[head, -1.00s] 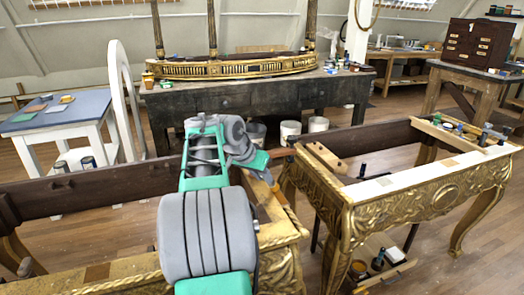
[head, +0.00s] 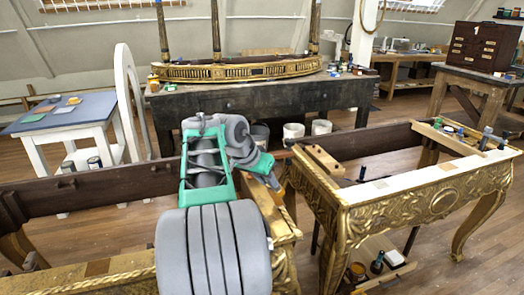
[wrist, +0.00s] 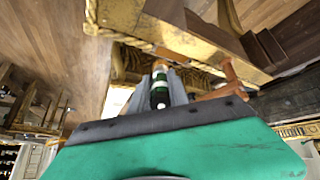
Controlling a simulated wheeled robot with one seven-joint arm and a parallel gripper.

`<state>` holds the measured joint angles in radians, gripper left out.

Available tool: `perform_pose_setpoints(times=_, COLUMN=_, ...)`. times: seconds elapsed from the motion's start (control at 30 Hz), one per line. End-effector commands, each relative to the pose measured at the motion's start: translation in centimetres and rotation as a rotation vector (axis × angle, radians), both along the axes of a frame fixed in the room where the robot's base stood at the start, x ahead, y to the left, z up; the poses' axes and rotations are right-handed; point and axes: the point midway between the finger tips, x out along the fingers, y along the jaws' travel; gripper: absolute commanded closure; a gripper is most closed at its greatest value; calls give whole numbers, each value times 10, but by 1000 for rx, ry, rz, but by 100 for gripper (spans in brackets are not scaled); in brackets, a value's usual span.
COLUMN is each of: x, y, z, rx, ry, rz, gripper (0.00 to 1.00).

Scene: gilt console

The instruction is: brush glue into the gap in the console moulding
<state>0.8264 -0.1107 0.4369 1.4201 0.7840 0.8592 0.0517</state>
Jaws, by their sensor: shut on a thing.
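My gripper (head: 275,183) is beside the inner end of the left gilt console (head: 283,232), near the right gilt console (head: 395,203). In the wrist view my gripper (wrist: 161,70) is shut on a dark green, cylindrical thing (wrist: 160,94) with a pale band; I cannot tell whether it is the glue brush. Beyond the fingers runs a gilt moulding (wrist: 115,62) with a brown patch (wrist: 171,53). An orange-brown piece (wrist: 224,84) shows right of the fingers. I cannot make out the gap or any glue for certain.
A tray of jars (head: 385,275) stands low under the right console. Clamps and small pots (head: 450,130) are on its far rail. A dark workbench (head: 255,102) with a gilt piece, a blue-topped table (head: 55,112) and white buckets (head: 293,131) are behind. Floor between is open.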

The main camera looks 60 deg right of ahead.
Motion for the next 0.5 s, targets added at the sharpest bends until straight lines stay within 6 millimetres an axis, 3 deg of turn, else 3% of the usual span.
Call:
perform_pose_setpoints(times=0.2, x=2, y=1, z=25, rx=-1, ry=0, rz=4, gripper=100)
perform_pose_setpoints(times=0.5, x=4, y=2, z=44, rx=-1, ry=0, rz=7, gripper=100)
